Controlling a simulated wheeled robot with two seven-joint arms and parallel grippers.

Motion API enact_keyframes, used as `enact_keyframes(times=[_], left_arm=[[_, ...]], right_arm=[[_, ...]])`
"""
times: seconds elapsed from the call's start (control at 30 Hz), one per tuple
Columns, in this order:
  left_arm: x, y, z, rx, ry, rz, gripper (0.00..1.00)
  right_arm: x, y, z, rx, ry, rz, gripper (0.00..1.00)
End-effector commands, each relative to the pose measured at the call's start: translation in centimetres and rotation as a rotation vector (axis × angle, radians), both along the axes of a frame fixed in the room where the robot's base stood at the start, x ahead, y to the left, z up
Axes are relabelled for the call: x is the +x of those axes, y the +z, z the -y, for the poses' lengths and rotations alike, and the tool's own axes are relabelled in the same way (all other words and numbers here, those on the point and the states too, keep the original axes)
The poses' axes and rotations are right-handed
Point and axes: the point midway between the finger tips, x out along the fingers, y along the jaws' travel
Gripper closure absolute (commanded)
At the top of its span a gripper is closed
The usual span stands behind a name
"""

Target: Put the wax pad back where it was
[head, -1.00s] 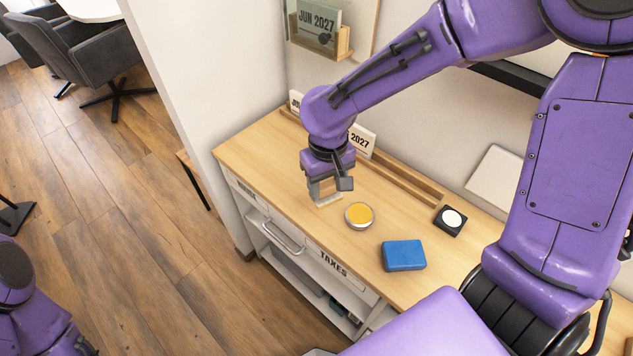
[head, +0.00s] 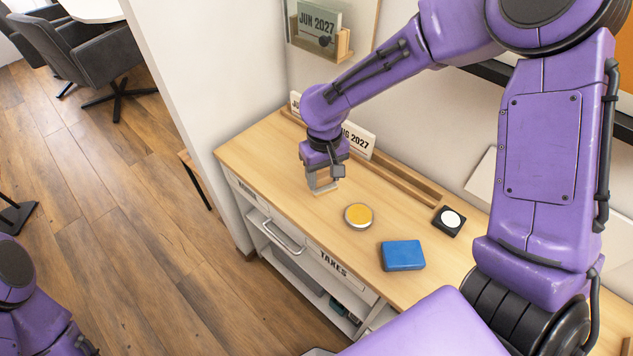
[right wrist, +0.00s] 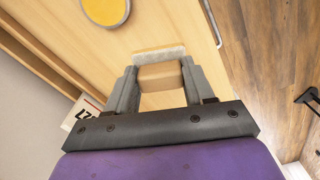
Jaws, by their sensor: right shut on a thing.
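My right gripper (right wrist: 160,76) is shut on a tan block (right wrist: 160,77) with a pale, whitish edge strip. In the head view the right gripper (head: 322,182) is low over the desk's left part; I cannot tell if the block touches the desktop. A round tin with a yellow-orange face (head: 358,215) lies on the desk, right of and nearer than the gripper. It also shows in the right wrist view (right wrist: 106,10). I cannot tell for sure whether the tin or the held block is the wax pad. My left gripper is out of view.
On the wooden desk (head: 270,155) are a blue box (head: 403,255) and a black square pad with a white disc (head: 449,220). A wooden rail (head: 405,181) with calendar cards (head: 359,140) runs along the wall. The desk's front edge is close to the gripper.

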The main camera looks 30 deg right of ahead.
Motion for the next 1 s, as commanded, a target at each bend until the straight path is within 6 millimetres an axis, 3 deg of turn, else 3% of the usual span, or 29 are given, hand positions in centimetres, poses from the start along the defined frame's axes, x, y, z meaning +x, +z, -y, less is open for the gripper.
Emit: enact_keyframes(times=[0.23, 0.37, 0.53, 0.93, 0.97, 1.0], left_arm=[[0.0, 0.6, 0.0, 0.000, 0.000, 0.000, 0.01], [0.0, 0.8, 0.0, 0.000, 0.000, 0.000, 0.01], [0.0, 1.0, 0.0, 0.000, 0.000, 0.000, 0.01], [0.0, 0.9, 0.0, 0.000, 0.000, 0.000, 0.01], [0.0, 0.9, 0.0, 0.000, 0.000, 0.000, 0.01], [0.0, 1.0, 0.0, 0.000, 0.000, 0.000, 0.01]], right_arm=[[2.6, -3.1, 0.1, 0.001, -0.001, -0.001, 0.72], [3.3, -4.0, 0.2, 0.000, -0.001, -0.001, 0.72], [3.5, -6.8, 0.2, -0.001, 0.001, -0.001, 0.72], [3.5, -7.7, 0.2, -0.001, 0.000, 0.002, 0.72], [3.5, -7.7, 0.2, 0.000, 0.000, 0.002, 0.41], [3.5, -7.7, 0.2, 0.000, 0.000, 0.002, 0.28]])
